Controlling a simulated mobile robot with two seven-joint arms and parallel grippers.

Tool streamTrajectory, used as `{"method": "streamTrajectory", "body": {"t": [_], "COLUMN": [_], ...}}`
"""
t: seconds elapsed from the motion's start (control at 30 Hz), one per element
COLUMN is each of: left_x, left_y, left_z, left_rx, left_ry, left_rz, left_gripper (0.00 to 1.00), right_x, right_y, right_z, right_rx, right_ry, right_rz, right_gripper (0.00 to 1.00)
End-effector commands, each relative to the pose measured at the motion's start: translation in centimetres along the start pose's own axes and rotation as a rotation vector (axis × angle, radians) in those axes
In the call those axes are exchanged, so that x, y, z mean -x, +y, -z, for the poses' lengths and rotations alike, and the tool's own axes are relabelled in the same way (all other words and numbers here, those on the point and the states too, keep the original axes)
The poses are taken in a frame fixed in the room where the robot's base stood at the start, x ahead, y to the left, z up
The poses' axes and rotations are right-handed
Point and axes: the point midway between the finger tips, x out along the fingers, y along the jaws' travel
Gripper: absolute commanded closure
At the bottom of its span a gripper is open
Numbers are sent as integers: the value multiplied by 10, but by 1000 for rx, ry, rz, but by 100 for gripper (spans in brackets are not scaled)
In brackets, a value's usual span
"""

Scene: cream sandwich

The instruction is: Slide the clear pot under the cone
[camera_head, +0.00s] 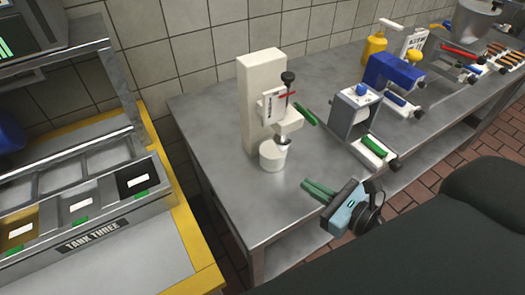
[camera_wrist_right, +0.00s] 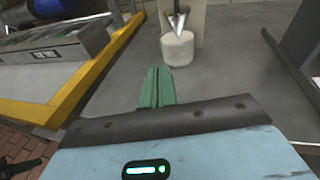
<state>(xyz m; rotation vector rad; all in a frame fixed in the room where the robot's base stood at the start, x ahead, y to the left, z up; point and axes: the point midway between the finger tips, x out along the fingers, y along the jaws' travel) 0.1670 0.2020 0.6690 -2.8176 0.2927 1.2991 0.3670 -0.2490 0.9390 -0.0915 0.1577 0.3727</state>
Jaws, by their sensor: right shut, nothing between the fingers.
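The pot (camera_head: 273,156) is a small whitish, cloudy cup. It stands upright on the steel table at the foot of a cream-coloured machine (camera_head: 262,85). The metal cone (camera_head: 284,141) hangs from the machine's arm over the pot's rim; it also shows in the right wrist view (camera_wrist_right: 178,24), above the pot (camera_wrist_right: 178,48). My right gripper (camera_head: 318,188) is shut and empty, its green fingers over the table in front of the pot and apart from it. In the right wrist view the shut fingers (camera_wrist_right: 157,88) point towards the pot. My left gripper is not in view.
A grey machine (camera_head: 352,115) with a green handle stands to the right, with a blue machine (camera_head: 393,72) and a yellow bottle (camera_head: 374,48) beyond. A bin unit marked "TANK THREE" (camera_head: 92,237) stands at the left. The table's front left is clear.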

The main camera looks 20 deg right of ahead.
Motion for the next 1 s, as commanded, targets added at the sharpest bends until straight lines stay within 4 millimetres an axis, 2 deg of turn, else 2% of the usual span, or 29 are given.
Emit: {"method": "streamTrajectory", "body": {"t": [0.33,0.47,0.57,1.0], "left_x": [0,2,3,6], "left_y": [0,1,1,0], "left_z": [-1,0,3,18], "left_rx": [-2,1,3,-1], "left_ry": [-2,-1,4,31], "left_rz": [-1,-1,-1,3], "left_gripper": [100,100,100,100], "right_x": [0,-7,-20,-98], "right_y": [-1,-1,-1,-1], "right_z": [-7,-10,-13,-26], "right_rx": [-62,-60,-59,-58], "right_ry": [-20,-23,-25,-24], "right_rz": [-6,-5,-6,-7], "right_gripper": [100,100,100,100]}}
